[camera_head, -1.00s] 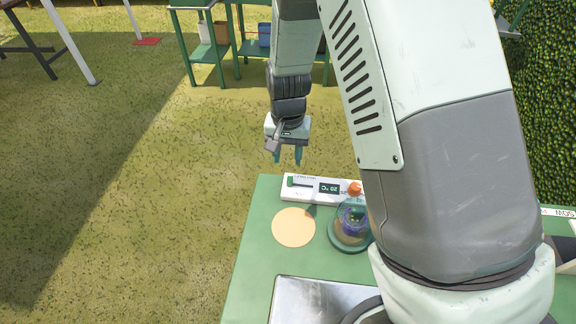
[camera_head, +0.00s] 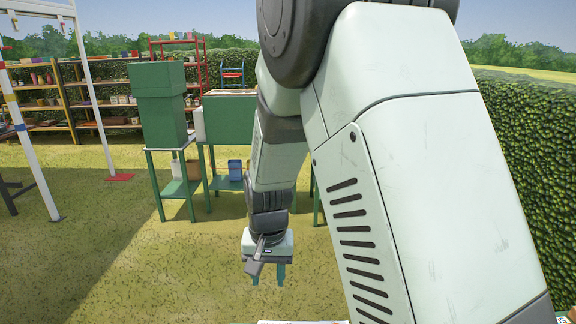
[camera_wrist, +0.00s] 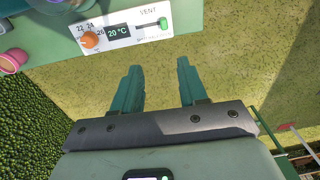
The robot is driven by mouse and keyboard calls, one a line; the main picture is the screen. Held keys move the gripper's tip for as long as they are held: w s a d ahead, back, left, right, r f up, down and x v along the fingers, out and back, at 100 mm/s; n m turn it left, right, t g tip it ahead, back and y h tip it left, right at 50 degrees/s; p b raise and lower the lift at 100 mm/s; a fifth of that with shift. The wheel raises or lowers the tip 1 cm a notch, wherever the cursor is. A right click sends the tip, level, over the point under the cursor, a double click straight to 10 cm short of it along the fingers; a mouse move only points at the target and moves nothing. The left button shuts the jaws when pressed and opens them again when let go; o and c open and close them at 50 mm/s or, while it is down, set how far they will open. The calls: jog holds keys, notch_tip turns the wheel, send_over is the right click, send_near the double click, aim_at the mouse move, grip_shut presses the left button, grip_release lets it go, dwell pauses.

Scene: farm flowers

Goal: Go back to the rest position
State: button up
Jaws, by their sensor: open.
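My gripper (camera_head: 267,272) hangs pointing down in the head view, in front of the green stands, with nothing between its fingers. In the wrist view its two green fingers (camera_wrist: 158,84) are apart, with only grass between them. A white control panel (camera_wrist: 122,30) with an orange knob, a "20 °C" display and a "VENT" slider lies on the green table (camera_wrist: 200,22) beyond the fingertips, apart from them. In the head view only a thin strip of the panel shows at the bottom edge.
Green stands (camera_head: 229,122) with a tall green box (camera_head: 163,105) stand behind my gripper. Shelves with pots (camera_head: 100,95) are at the back left. A hedge (camera_head: 535,130) runs along the right. Grass (camera_head: 120,270) at the left is open.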

jog(key=s+d+r+t, duration=0.1)
jog(key=s+d+r, duration=0.35)
jog(key=r, duration=0.45)
jog(key=s+d+r+t, duration=0.25)
jog(key=d+r, duration=0.25)
jog(key=r, duration=0.4)
jog(key=s+d+r, duration=0.2)
jog(key=s+d, duration=0.1)
jog(key=s, duration=0.3)
jog(key=s+d+r+t, duration=0.1)
jog(key=s+d+r, duration=0.2)
jog(key=s, duration=0.4)
jog(key=shift+d+r, duration=0.2)
jog(key=shift+r, duration=0.1)
jog(key=shift+t, duration=0.25)
